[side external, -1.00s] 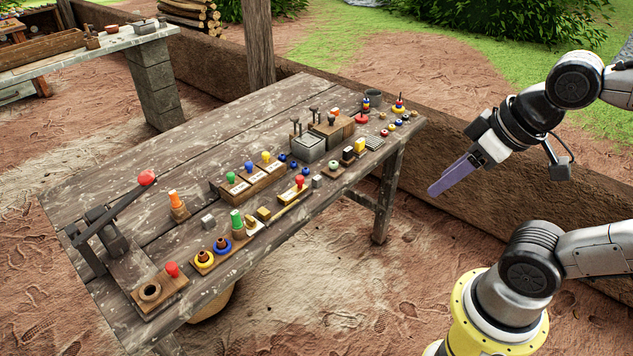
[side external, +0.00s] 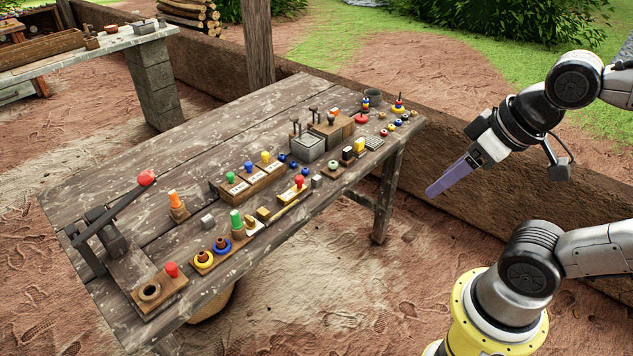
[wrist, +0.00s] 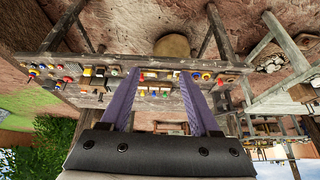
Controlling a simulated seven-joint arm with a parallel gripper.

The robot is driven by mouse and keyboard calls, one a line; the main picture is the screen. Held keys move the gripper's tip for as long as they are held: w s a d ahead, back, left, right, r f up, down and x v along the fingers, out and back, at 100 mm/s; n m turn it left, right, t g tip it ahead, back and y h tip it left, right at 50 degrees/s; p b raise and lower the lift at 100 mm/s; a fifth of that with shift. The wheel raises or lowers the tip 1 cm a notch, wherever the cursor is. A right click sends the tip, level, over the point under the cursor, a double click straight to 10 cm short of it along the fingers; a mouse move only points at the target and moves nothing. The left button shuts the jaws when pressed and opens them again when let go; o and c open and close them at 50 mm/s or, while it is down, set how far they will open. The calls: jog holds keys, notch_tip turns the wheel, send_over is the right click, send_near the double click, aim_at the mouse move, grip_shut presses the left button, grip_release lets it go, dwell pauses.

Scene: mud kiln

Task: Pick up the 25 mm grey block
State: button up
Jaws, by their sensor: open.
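A small light grey block (side external: 208,221) sits on the wooden table, left of the green peg and behind the yellow and blue rings. Another grey block (side external: 316,181), a taller one, stands near the front edge right of the red knob. I cannot tell their sizes or which is 25 mm. My gripper (side external: 428,191) is open and empty, out in the air beyond the table's right front edge, well apart from both blocks. In the wrist view its purple fingers (wrist: 160,73) are spread, with the table far off; the grey blocks are too small to tell there.
The table (side external: 110,180) holds several pegs, rings and knobs close around the blocks. A lever with a red knob (side external: 146,177) rises at the left. A low wall (side external: 500,190) runs behind.

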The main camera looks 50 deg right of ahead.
jog(key=w+d+r+m, duration=0.1)
jog(key=w+r+m, duration=0.8)
jog(key=w+r, duration=0.3)
jog(key=m+g, duration=0.6)
jog(key=m, duration=0.3)
send_over(317, 177)
jog(key=f, duration=3.4)
jog(key=shift+s+a+f, duration=0.1)
jog(key=shift+s+f, duration=0.1)
jog(key=shift+f, duration=0.05)
jog(key=shift+w+f, duration=0.2)
jog(key=shift+f, duration=3)
